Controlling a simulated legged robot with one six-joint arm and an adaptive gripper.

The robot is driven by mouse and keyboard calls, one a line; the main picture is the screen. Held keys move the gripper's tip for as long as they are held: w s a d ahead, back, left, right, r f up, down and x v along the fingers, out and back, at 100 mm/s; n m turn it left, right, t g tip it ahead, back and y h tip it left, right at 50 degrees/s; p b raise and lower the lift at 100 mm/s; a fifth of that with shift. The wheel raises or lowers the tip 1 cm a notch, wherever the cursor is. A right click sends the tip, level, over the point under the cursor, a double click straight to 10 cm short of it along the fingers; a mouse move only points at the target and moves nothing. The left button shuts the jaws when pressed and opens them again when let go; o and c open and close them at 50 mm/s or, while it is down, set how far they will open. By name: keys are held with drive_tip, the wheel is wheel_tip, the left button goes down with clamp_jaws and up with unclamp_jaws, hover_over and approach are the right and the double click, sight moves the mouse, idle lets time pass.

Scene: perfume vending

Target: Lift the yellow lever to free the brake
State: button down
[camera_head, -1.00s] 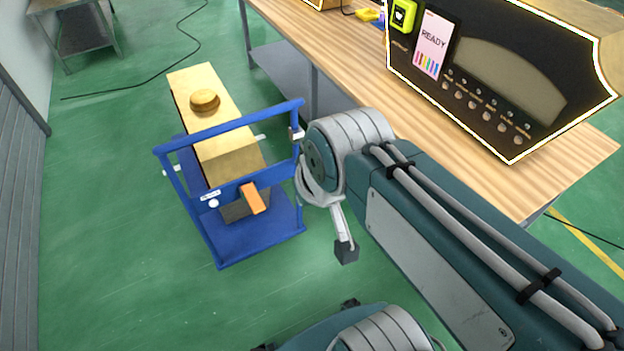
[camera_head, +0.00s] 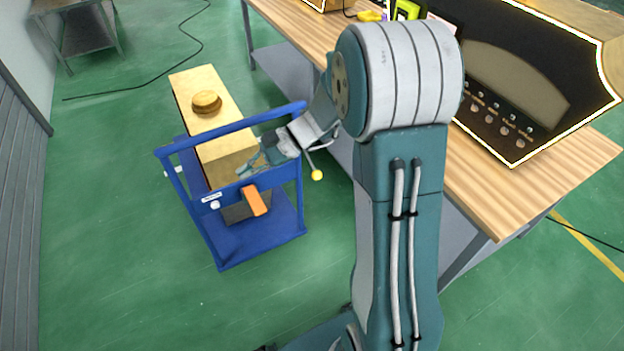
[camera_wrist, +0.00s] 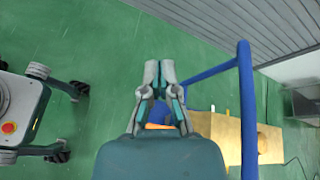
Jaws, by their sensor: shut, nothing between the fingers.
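A thin rod with a yellow ball knob (camera_head: 317,174) sticks out beside the right post of the blue cart (camera_head: 262,241). I take it for the yellow lever; its root is hidden behind my wrist. An orange paddle (camera_head: 255,201) is low on the cart's near side, and its edge shows behind my fingers in the wrist view (camera_wrist: 157,126). My gripper (camera_head: 248,170) is shut and empty, at the cart's near frame in front of the box. In the wrist view my gripper (camera_wrist: 156,72) has its tips together over green floor, left of the blue frame.
A long tan box (camera_head: 232,150) with a round knob-like piece (camera_head: 206,101) lies on the cart. A wooden table (camera_head: 482,190) with a black vending machine (camera_head: 520,65) stands to the right. A black cable (camera_head: 150,94) crosses the floor. The floor left of the cart is clear.

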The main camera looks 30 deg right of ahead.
sight(310, 160)
drive_tip(key=w+d+f+m+t+y, duration=0.1)
drive_tip(key=w+d+f+m+t, duration=0.45)
drive_tip(key=f, duration=0.25)
drive_tip(key=w+d+f+m+t+y, duration=0.2)
drive_tip(key=w+d+f+m+t, duration=0.35)
drive_tip(key=f+m, duration=0.2)
drive_tip(key=s+d+f+m+t+h, duration=0.2)
drive_tip(key=d+f+m+t+h, duration=0.2)
drive_tip(key=f, duration=0.6)
drive_tip(key=s+d+f+m+t+h, duration=0.3)
drive_tip(key=d+f+m+t+h, duration=0.2)
drive_tip(key=f, duration=0.6)
drive_tip(key=d+m+h, duration=0.2)
drive_tip(key=m+h, duration=0.1)
drive_tip(key=shift+d+f+m+h, duration=0.3)
drive_tip(key=shift+m+h, duration=0.1)
drive_tip(key=w+r, duration=0.5)
drive_tip(key=w, duration=0.2)
drive_tip(key=shift+w+r, duration=0.25)
drive_tip(key=shift+r, duration=0.15)
